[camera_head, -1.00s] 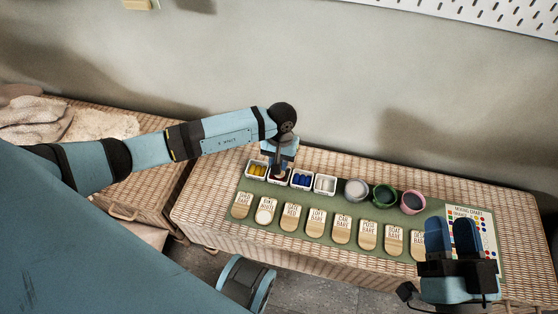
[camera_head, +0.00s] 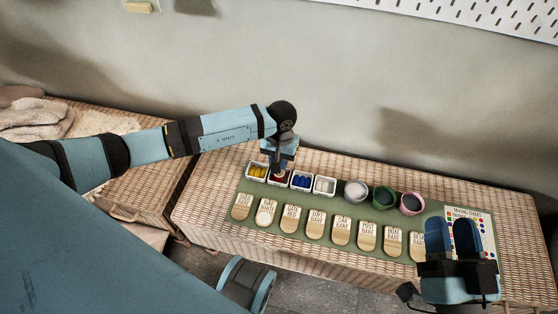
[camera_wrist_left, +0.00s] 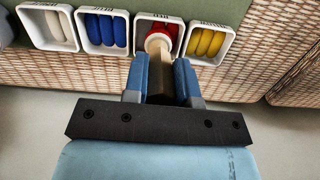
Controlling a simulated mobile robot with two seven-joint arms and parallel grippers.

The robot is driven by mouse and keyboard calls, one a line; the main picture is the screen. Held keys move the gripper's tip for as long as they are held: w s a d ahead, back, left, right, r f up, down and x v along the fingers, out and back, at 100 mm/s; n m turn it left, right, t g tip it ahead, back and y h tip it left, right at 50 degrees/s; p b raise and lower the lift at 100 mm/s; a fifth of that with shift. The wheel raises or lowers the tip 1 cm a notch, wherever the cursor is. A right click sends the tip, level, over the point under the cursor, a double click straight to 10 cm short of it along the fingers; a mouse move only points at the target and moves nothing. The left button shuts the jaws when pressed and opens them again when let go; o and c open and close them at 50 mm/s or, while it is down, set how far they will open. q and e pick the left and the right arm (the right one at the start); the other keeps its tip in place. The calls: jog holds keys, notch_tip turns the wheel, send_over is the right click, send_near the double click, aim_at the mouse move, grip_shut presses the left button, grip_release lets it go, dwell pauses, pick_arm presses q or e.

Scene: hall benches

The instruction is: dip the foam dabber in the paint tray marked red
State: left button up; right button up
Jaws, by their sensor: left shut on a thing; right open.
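My left gripper (camera_head: 279,168) is shut on the foam dabber, above the tray with red paint (camera_head: 272,181). In the left wrist view, the gripper (camera_wrist_left: 161,92) holds the dabber's wooden handle (camera_wrist_left: 160,75) between blue fingers. The dabber's pale round head is at the red tray (camera_wrist_left: 172,27), with red around it. I cannot tell how deep the head reaches. My right gripper (camera_head: 454,238) is open and empty over the right end of the green mat.
Yellow (camera_head: 257,171), blue (camera_head: 302,180) and white (camera_head: 325,185) trays stand beside the red one. Three cups (camera_head: 384,197) stand to their right. Several labelled wooden tags (camera_head: 341,231) line the mat's front, and a mixing chart (camera_head: 484,228) lies at right.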

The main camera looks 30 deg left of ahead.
pick_arm(q)
jog(key=shift+r+p, duration=1.35)
jog(key=shift+r, duration=1.45)
jog(key=shift+a, duration=0.1)
jog(key=a+b, duration=0.2)
jog(key=a, duration=1)
jog(key=shift+a+b, duration=0.35)
jog(key=shift+a, duration=0.05)
